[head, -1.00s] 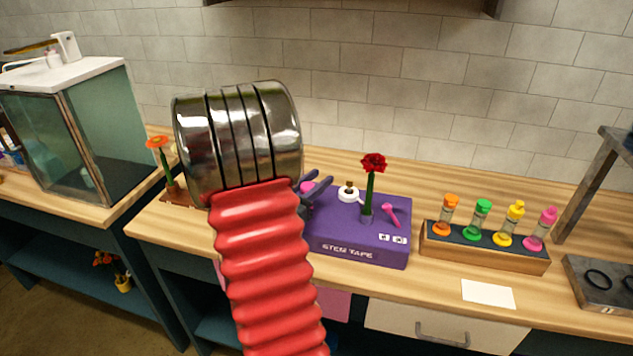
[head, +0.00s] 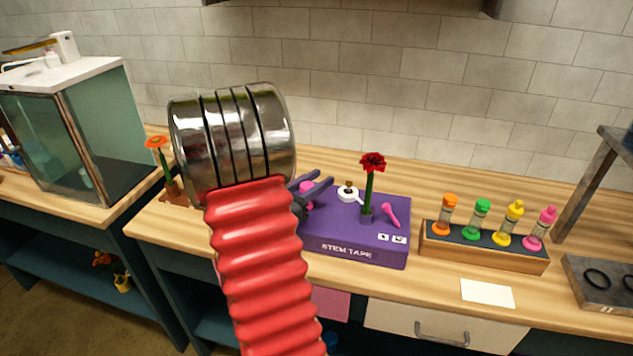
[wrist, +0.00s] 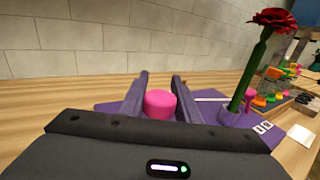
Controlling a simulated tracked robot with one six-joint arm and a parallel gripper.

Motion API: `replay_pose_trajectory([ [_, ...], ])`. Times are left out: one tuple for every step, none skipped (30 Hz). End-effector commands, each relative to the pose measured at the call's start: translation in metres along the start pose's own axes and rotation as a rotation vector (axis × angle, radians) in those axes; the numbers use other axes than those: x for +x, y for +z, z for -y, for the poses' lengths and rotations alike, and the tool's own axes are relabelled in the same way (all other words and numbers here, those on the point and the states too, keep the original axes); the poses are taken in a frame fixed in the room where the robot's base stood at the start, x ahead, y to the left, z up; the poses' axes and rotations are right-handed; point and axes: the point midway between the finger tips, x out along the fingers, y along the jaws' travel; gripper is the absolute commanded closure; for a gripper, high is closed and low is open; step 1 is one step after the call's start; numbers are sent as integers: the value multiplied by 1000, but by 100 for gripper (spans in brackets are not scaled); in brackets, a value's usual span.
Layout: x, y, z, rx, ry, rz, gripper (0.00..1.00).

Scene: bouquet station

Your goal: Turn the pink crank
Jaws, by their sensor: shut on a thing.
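The purple stem tape box (head: 345,246) stands on the wooden counter. A pink crank knob (head: 306,188) is at its left end, partly hidden by my gripper (head: 319,183). In the wrist view the pink crank knob (wrist: 160,103) sits between the two dark fingers of my gripper (wrist: 160,76), which are shut on it. The rest of the crank is hidden. A red flower (head: 372,163) stands upright in the box, and it also shows at the right of the wrist view (wrist: 272,18). A pink lever (head: 390,215) leans on the box right of the stem.
A small white fitting (head: 347,194) is on the box top. Right of the box are a wooden rack (head: 480,256) with several coloured vials and a white card (head: 487,293). An orange flower (head: 157,143) stands at the left. The counter in front of the rack is mostly clear.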

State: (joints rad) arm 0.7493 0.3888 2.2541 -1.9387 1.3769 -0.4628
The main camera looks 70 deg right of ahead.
Motion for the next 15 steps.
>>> replay_pose_trajectory([
  [1, 0, 0, 2, -9, 0, 93],
  [1, 0, 0, 2, -15, 1, 93],
  [1, 1, 0, 2, -24, 1, 93],
  [1, 1, 1, 2, -32, 2, 93],
  [1, 1, 1, 2, -40, 2, 93],
  [1, 0, 1, 1, -49, 2, 93],
  [1, 0, 2, 1, -57, 1, 93],
  [1, 0, 2, 1, -66, 1, 93],
  [1, 0, 2, 2, -76, 1, 93],
  [1, 0, 2, 3, -85, 1, 93],
  [1, 1, 3, 3, -94, 1, 93],
  [1, 1, 4, 2, -106, 2, 93],
  [1, 1, 4, 2, -115, 2, 93],
  [1, 0, 4, 2, -125, 1, 93],
  [1, 0, 5, 2, -138, 1, 93],
])
